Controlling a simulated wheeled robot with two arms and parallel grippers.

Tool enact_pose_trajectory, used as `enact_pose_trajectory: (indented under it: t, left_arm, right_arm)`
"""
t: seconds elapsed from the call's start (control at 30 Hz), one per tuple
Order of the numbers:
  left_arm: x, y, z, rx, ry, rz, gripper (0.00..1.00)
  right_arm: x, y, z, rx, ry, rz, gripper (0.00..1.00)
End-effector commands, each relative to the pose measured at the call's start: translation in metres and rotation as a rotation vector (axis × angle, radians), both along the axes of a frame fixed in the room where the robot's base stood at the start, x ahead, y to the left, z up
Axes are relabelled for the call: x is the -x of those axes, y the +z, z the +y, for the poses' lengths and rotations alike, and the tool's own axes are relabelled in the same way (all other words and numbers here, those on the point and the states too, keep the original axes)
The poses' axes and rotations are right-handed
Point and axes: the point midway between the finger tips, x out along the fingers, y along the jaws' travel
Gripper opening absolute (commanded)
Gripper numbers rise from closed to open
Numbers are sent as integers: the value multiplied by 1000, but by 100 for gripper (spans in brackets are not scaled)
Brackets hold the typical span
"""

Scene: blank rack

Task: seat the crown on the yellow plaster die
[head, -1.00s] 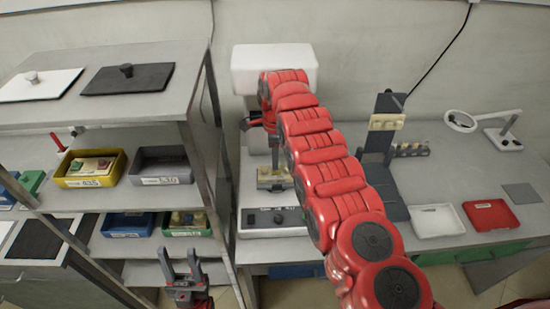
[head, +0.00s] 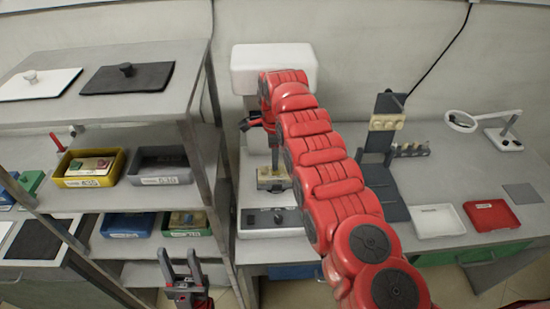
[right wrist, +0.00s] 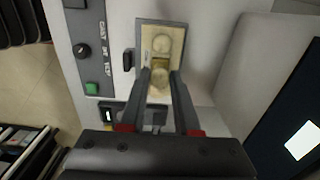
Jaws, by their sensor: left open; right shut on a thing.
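A pale yellow plaster block (head: 273,183) sits in a grey holder on the white machine; the right wrist view shows it with two round tops (right wrist: 162,43). My right gripper (right wrist: 162,75) points down over this block and is shut on a small cream piece, seemingly the crown (right wrist: 160,78), at the block's nearer end. The fingers hide much of it, and I cannot tell whether it touches the die below. In the head view my right arm partly covers the machine. My left gripper (head: 181,264) is open and empty, low in front of the shelf.
The machine (head: 270,222) has a front panel with a knob. To the right stand a dark stand (head: 375,150) with another yellowish block (head: 387,122), a white tray (head: 437,221), a red tray (head: 491,215) and a magnifier (head: 462,121). A metal shelf (head: 100,120) with bins is at left.

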Motion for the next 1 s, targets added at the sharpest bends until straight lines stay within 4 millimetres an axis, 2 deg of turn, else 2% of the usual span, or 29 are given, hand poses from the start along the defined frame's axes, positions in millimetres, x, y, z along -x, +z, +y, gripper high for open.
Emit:
enact_pose_trajectory:
  t: [0.9, 0.93, 1.0]
  left_arm:
    - [0, -17, 0, 0, 0, 0, 50]
    - [0, -17, 0, 0, 0, 0, 50]
    - [0, -16, 0, 0, 0, 0, 50]
  right_arm:
    - [1, -24, 0, 0, 0, 2, 0]
    - [1, -23, 0, 0, 0, 2, 34]
    - [1, -23, 0, 0, 0, 2, 47]
